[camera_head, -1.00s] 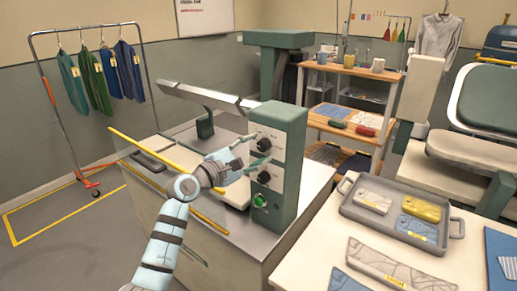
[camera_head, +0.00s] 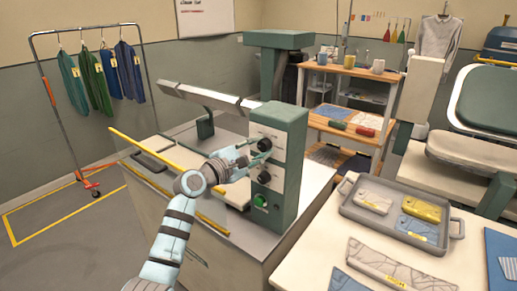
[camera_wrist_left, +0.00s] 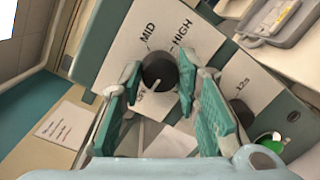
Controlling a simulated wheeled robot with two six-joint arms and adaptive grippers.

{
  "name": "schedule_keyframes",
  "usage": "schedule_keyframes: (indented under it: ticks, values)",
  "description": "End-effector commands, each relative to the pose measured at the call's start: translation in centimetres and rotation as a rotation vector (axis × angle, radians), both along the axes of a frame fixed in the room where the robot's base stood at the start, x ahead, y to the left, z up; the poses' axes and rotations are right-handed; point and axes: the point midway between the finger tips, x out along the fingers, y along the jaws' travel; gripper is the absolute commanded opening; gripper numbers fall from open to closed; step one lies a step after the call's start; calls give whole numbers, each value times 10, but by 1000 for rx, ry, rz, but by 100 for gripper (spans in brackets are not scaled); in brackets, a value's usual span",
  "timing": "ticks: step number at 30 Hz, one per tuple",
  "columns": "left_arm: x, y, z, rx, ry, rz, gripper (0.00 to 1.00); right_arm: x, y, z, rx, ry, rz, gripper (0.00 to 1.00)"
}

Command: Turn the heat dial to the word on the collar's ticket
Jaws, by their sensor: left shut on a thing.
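The heat dial (camera_wrist_left: 160,72) is a round black knob on a pale plate, with MID and HIGH printed around it. A third word at its lower left is partly covered by a finger. A pale mark shows on the knob's lower-left side. In the head view the dial (camera_head: 264,145) is the upper knob on the green control box. My left gripper (camera_head: 258,152) is shut on the dial, one finger on each side, as the left wrist view (camera_wrist_left: 163,95) shows. A grey patterned collar (camera_head: 375,262) lies on the front table with a yellow ticket (camera_head: 395,281). Its word is too small to read.
A second black knob (camera_head: 264,177) and a green button (camera_head: 260,200) sit below the dial. A grey tray (camera_head: 400,232) with several ticketed pieces stands on the right table. A garment rail (camera_head: 85,30) stands at the left.

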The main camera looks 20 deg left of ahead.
Motion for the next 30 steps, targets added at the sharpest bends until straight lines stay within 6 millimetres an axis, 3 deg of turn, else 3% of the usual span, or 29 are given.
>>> schedule_keyframes:
  ticks: [11,30]
  values:
    - [0,-1,0,187,-71,-1,2,0,0,4,-1,0,0,40]
    - [-1,-2,-2,747,-293,-2,2,0,-2,9,-2,1,1,40]
